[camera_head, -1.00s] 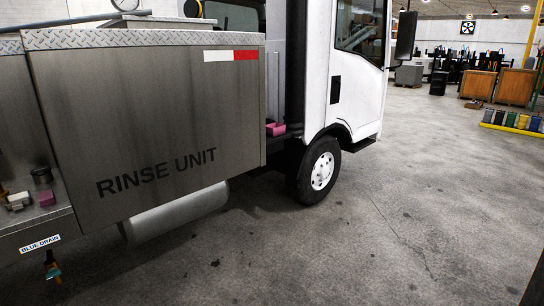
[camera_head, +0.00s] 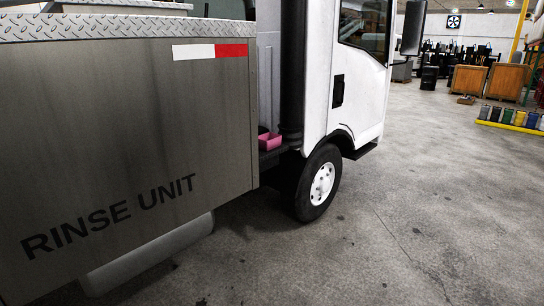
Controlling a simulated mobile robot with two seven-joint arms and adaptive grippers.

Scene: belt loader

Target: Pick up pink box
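A small pink box (camera_head: 272,142) sits on a dark ledge (camera_head: 272,157) between the grey rinse unit and the white truck cab, just above and left of the front wheel. It looks open at the top, and its left part is darker. The rinse unit's edge is close to its left side. Neither of my grippers shows in the head view.
The large grey panel marked RINSE UNIT (camera_head: 130,140) fills the left side. The white cab (camera_head: 345,90) and its wheel (camera_head: 320,183) stand at the middle. The concrete floor (camera_head: 410,220) to the right is clear. Wooden crates (camera_head: 468,79) and coloured bins (camera_head: 508,116) are far back right.

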